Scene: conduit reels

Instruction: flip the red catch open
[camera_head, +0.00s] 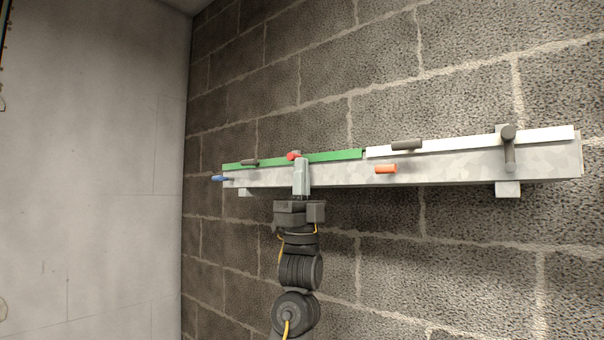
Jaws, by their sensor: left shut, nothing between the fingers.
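The red catch (293,155) is a small red piece at the front edge of the green strip, on top of a long grey metal channel (345,175) on the block wall. My left gripper (301,165) comes up from below in front of the channel. Its fingers are shut with nothing between them, and the tips are just below and right of the red catch. They hide part of the catch, and I cannot tell whether they touch it. My right gripper is not in view.
A green strip (335,155) and a white strip (470,144) lie along the channel top, with dark handles. An orange peg (386,169) juts out right of my gripper, a blue peg (217,178) at the left end. A grey lever (509,150) stands at the right.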

